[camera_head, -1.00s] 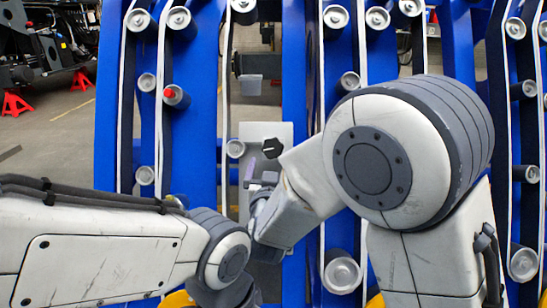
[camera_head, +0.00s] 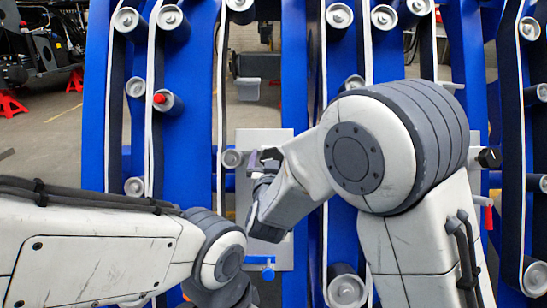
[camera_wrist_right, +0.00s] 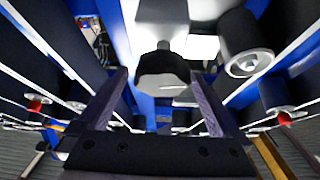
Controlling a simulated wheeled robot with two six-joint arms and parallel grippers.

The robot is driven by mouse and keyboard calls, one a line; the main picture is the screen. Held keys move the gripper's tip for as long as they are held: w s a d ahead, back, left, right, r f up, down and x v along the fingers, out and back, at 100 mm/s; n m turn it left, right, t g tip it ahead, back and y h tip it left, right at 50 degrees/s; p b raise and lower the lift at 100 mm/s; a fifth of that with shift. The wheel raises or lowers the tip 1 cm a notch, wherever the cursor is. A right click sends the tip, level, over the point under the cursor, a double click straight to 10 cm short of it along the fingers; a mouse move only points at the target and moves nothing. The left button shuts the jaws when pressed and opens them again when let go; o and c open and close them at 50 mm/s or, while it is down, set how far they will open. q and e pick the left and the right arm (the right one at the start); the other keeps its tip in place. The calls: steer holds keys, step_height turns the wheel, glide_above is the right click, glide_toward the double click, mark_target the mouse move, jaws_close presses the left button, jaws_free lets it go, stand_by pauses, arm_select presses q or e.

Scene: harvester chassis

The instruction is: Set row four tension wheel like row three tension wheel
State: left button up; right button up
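My right gripper (camera_head: 265,160) is in front of a grey plate (camera_head: 276,138) on a blue row frame. In the right wrist view its two fingers (camera_wrist_right: 160,78) stand open on either side of a black knob (camera_wrist_right: 162,66), with narrow gaps at the knob's sides. In the head view the knob is mostly hidden by the gripper. A grey-faced wheel (camera_head: 232,158) sits at the plate's left edge against a belt. Another black knob (camera_head: 488,157) shows on a plate at the right. My left arm comes in at lower left; its fingers are out of view. Row numbers cannot be read.
Blue frames with belts and several rollers (camera_head: 170,17) fill the view. A blue handle (camera_head: 268,268) sticks out below the middle plate, and a red handle (camera_head: 488,214) hangs at the right. A red-tipped roller (camera_head: 166,101) is at the left. Open floor shows far left.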

steer(key=shift+a, duration=0.1)
steer(key=c, duration=1.3)
steer(key=shift+o, duration=0.2)
steer(key=shift+m, duration=0.4)
steer(key=m+h+p, duration=0.1)
steer(key=m+h, duration=0.1)
steer(key=m, duration=0.1)
steer(key=shift+m+g, duration=0.3)
steer(key=shift+m, duration=0.1)
steer(key=m+h+p, duration=0.1)
steer(key=m, duration=0.1)
steer(key=m+g+h+p, duration=0.1)
steer(key=m, duration=0.1)
steer(key=shift+r+m+g+h, duration=0.1)
steer(key=shift+m+g+h, duration=0.2)
steer(key=shift+m+h, duration=0.1)
steer(key=m+g+p, duration=0.1)
steer(key=m+p, duration=0.1)
steer(key=m, duration=0.1)
steer(key=m+g+h+p, duration=0.1)
steer(key=m+p, duration=0.1)
steer(key=shift+s+m+g+h, duration=0.1)
steer(key=shift+m+g+h, duration=0.2)
steer(key=shift+m, duration=0.1)
steer(key=shift+f+m+g+p, duration=0.2)
steer(key=shift+m+g+p, duration=0.4)
steer(key=shift+m+p, duration=0.5)
steer(key=shift+m, duration=0.3)
steer(key=shift+f, duration=0.1)
